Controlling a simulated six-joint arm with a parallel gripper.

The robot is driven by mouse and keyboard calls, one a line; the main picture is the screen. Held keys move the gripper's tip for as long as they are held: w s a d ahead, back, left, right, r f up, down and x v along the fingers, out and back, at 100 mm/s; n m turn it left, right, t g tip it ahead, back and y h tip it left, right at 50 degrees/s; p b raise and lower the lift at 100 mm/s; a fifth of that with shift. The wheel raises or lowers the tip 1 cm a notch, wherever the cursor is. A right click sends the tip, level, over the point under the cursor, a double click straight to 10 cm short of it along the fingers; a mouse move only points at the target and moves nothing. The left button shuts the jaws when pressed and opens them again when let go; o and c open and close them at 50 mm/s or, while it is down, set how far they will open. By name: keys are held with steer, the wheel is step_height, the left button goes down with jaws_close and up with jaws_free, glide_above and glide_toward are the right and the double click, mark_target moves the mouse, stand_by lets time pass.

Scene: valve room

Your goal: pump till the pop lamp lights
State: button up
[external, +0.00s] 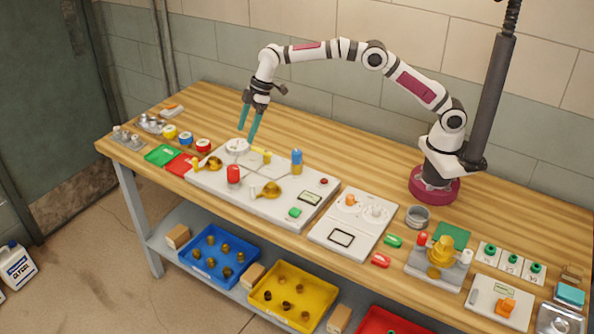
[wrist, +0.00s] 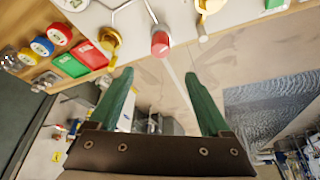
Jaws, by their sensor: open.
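A white panel (external: 250,203) lies on the bench and carries a round white dial (external: 237,146), a red-topped cylinder (external: 233,173), a blue-topped post (external: 296,158), brass valves (external: 271,189), a small display (external: 310,198), a green button (external: 295,212) and a small red dome (external: 324,181). I cannot tell for certain which part is the pump or the pop lamp. My gripper (external: 246,137) is open and empty, pointing down near the dial at the panel's back left. In the wrist view, the red-topped cylinder (wrist: 160,44) appears beyond and between my open fingers (wrist: 159,74).
Left of the panel lie green (external: 162,155) and red (external: 181,165) plates and several coloured rolls (external: 186,138). To the right is a second white panel (external: 352,222) and a grey cup (external: 417,216). The bench's back strip is mostly clear. Bins stand on the shelf below.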

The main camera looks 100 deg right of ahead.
mark_target(234, 168)
steer(key=x, duration=1.5)
steer(key=shift+f, duration=0.25)
steer(key=shift+c, duration=0.2)
jaws_close()
steer(key=m+h, duration=0.2)
steer(key=m, duration=0.3)
steer(key=shift+r, duration=0.1)
steer(key=shift+o, duration=0.2)
jaws_free()
